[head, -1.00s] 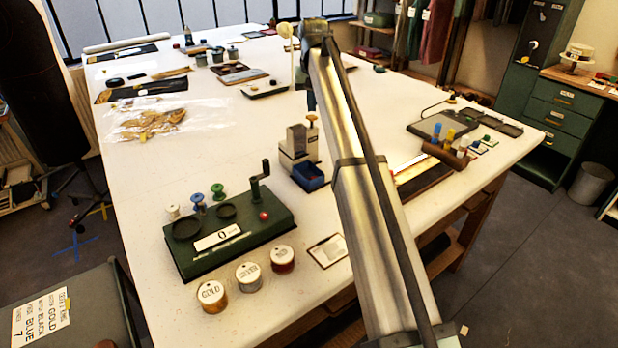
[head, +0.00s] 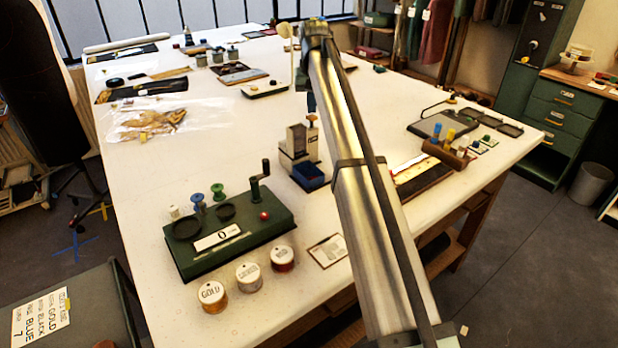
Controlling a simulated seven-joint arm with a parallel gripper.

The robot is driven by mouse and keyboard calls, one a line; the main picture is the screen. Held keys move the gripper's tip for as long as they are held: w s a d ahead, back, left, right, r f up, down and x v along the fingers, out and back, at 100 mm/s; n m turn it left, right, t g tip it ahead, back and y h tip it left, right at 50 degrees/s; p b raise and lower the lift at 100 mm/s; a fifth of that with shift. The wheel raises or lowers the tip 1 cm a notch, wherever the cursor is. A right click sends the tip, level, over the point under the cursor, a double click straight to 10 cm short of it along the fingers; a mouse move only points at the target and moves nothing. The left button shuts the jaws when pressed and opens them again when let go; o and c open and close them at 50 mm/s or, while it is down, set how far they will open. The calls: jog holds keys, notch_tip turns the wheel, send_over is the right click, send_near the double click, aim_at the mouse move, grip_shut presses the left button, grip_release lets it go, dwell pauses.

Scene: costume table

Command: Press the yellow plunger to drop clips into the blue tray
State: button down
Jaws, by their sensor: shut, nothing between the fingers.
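The clip dispenser (head: 297,146) is a small grey and cream block standing near the middle of the table. Its plunger (head: 312,119) has an orange-brown knob at the right of the top. The blue tray (head: 309,178) sits at the dispenser's front foot; its contents are too small to make out. My gripper (head: 311,104) hangs down behind my arm, and only its dark lower end shows, shut and empty, just above the plunger knob. I cannot tell whether it touches the knob. The rest of the gripper is hidden by my arm.
A green crank box (head: 235,240) with spools behind it stands front left of the dispenser. Labelled tins (head: 248,276) and a card (head: 328,250) lie near the front edge. A brown block with coloured pegs (head: 444,152) stands to the right.

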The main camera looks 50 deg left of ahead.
jog(key=shift+d+x, duration=0.1)
jog(key=shift+x, duration=0.55)
jog(key=shift+d+x, duration=0.15)
jog(key=shift+x, duration=0.5)
jog(key=shift+s+r, duration=0.1)
jog(key=shift+s, duration=0.05)
dwell(0.5)
jog(key=shift+a+v, duration=0.1)
jog(key=shift+v, duration=0.55)
jog(key=shift+a+v, duration=0.15)
jog(key=shift+v, duration=0.55)
jog(key=shift+d+x, duration=0.15)
jog(key=shift+x, duration=0.6)
jog(key=shift+d+x, duration=0.1)
jog(key=shift+x, duration=0.65)
jog(key=shift+r, duration=0.2)
dwell(0.9)
jog(key=shift+a+v, duration=0.2)
jog(key=shift+v, duration=1.1)
jog(key=shift+r, duration=0.2)
dwell(0.3)
